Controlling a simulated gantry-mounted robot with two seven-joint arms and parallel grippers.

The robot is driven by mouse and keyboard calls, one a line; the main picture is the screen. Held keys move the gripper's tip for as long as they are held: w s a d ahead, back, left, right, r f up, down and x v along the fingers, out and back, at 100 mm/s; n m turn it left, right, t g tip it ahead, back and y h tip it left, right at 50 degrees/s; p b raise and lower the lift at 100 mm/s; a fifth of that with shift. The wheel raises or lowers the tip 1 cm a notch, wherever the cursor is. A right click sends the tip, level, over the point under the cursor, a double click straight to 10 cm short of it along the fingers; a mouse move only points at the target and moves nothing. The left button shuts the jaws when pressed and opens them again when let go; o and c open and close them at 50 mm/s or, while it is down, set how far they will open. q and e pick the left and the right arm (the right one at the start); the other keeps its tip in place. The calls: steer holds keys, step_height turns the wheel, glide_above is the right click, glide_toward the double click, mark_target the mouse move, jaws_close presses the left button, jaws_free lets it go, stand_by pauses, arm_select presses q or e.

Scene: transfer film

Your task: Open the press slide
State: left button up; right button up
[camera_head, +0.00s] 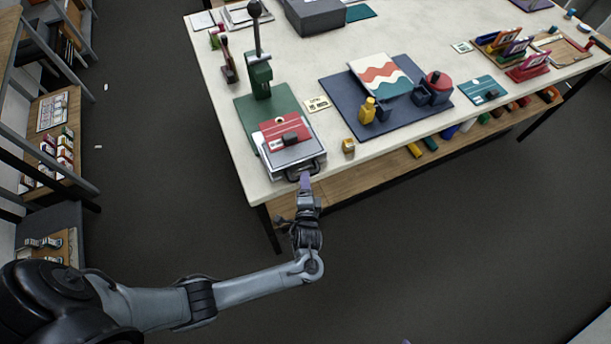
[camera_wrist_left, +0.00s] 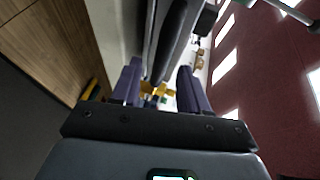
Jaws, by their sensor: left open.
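The press (camera_head: 260,75) is green with a tall lever and a black knob, standing on a green base at the table's left. Its slide (camera_head: 292,155) is a grey tray at the front table edge, bearing a red card with a dark block. A dark bar handle (camera_head: 302,171) is on its front. My left gripper (camera_head: 305,180) is at this handle. In the left wrist view its purple fingers (camera_wrist_left: 158,88) are apart, with the dark handle bar (camera_wrist_left: 174,40) running between them; contact cannot be told. A purple speck at the head view's bottom edge may be my right gripper's tip.
Right of the press, a navy mat (camera_head: 335,88) holds a wavy print and a yellow bottle. A small yellow-topped jar (camera_head: 348,146) stands near the slide. A wooden shelf (camera_head: 385,168) lies under the tabletop. The floor before the table is clear.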

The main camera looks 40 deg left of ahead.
arm_select(q)
steer(key=v, duration=0.7)
stand_by(0.3)
